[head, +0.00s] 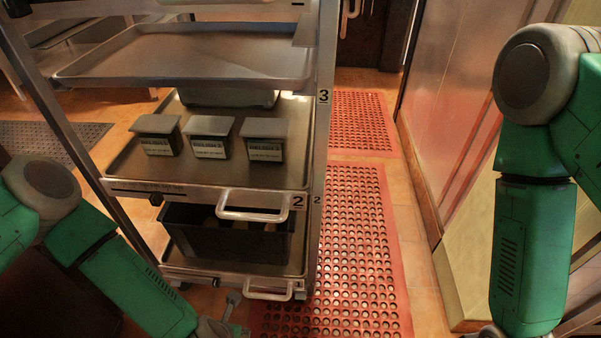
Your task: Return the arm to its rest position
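My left arm (125,280) comes in from the left and reaches down in front of the rack. Part of my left gripper (234,312) shows at the bottom edge, just below the lowest tray's handle; most of it is cut off, so whether it is open or shut is unclear. My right arm (530,240) hangs down at the right edge, bent at the elbow. Its gripper lies below the frame. I see nothing held.
A metal tray rack (322,140) stands ahead. Its middle tray (125,170) bears three labelled metal boxes (210,140); its lower tray holds a dark bin (190,232). Pull handles (252,207) stick out towards me. A red perforated mat (358,250) leaves free floor between rack and right wall.

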